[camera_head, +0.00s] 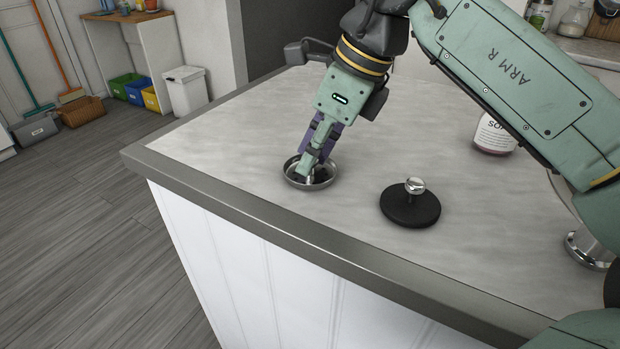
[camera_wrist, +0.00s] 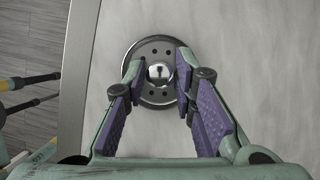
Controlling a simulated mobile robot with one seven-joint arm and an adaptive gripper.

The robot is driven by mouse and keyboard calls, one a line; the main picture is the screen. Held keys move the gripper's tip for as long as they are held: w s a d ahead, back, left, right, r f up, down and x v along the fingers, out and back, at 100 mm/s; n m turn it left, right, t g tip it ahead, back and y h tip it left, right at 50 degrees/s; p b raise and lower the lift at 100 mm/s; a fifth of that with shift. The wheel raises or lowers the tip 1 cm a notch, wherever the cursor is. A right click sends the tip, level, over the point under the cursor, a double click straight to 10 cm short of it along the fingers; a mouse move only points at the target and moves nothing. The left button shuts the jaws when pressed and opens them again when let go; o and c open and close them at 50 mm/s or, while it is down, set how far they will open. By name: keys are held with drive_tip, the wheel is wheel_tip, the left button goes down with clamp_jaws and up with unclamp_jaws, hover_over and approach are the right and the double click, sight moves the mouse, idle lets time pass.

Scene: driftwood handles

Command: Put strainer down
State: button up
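The strainer (camera_head: 291,178) is a round metal dish with a raised rim. It appears to rest flat on the pale countertop, near its front left edge. In the wrist view the strainer (camera_wrist: 150,49) shows a ring of dark holes and a shiny central knob (camera_wrist: 160,73). My gripper (camera_head: 311,168) points down over it, and its fingers hide part of the dish in the head view. In the wrist view my gripper (camera_wrist: 159,68) has its purple-padded fingers apart, one on each side of the knob, with visible gaps between them and the knob.
A black disc with a silver knob (camera_head: 410,208) lies on the countertop (camera_head: 240,140) to the right. A labelled bottle (camera_head: 494,137) stands farther back, partly behind my arm. The counter's dark edge (camera_head: 250,224) is close in front. The countertop left of the strainer is clear.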

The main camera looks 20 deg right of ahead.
drive_tip(key=shift+r, duration=0.1)
drive_tip(key=shift+c, duration=0.4)
clamp_jaws()
